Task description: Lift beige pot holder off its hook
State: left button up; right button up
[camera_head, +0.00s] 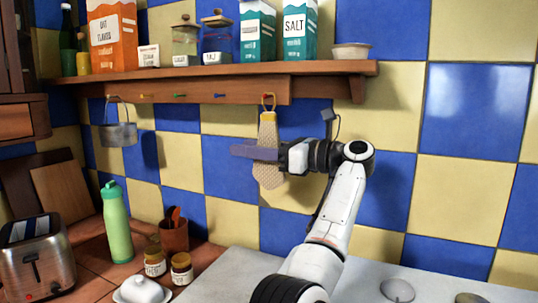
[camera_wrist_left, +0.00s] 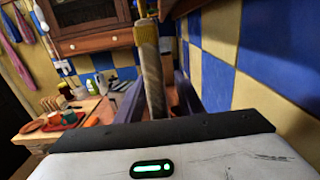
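In the left wrist view the pot holder (camera_wrist_left: 152,72) stands edge-on between the two fingers, nearer the left one, with a gap on the right. The gripper is open around it. My right gripper is not in view.
The wooden shelf (camera_head: 215,69) above carries boxes, jars and a bowl. A small metal pot (camera_head: 118,134) hangs at the left. Below stand a green bottle (camera_head: 116,225), a toaster (camera_head: 38,258), a utensil pot (camera_head: 174,236) and small jars. The wall right of my arm is clear.

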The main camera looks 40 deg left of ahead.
pick_arm(q)
jog(key=shift+c, duration=0.4)
grip_shut()
jog(key=shift+r, duration=0.15)
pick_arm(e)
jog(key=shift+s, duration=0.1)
